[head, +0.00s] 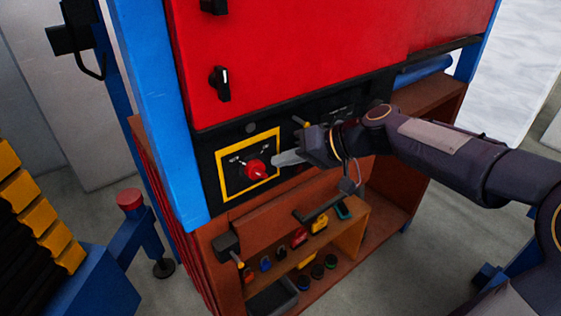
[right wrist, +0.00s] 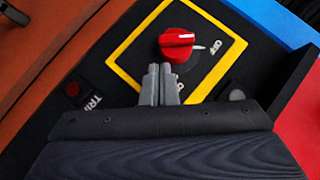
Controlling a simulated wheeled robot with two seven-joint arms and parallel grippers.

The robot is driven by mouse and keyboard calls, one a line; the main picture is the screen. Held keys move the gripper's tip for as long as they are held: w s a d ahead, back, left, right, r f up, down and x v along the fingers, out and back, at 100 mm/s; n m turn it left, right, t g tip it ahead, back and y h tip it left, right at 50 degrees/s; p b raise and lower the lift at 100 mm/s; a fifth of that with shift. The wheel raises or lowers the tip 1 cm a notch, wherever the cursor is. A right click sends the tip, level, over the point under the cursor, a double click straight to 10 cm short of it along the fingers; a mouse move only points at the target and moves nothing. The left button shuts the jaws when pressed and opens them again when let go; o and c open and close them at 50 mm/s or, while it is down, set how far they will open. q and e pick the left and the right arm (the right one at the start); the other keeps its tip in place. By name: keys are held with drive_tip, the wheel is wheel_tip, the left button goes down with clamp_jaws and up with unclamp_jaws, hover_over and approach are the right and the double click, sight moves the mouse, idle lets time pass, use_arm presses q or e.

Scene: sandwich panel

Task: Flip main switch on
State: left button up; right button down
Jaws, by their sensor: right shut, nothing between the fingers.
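The main switch is a red rotary knob (head: 256,169) on a black plate with a yellow square frame (head: 222,178), on the front of the machine. In the right wrist view the knob (right wrist: 176,44) shows a white pointer on its right side, near the OFF lettering. My right gripper (head: 274,161) is shut and empty, with its fingertips close to the right side of the knob. In the right wrist view the shut fingers (right wrist: 160,68) lie just below the knob; I cannot tell whether they touch it. My left gripper is not in view.
A red door (head: 300,50) with black handles is above the panel. A blue post (head: 155,100) stands at the left. Below, an orange-brown shelf (head: 340,275) holds several small coloured items. A TRIP indicator (right wrist: 73,89) is beside the yellow frame.

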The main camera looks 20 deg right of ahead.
drive_tip(key=shift+s+a+f, duration=0.3)
drive_tip(key=shift+a+f, duration=0.3)
drive_tip(key=shift+f, duration=0.1)
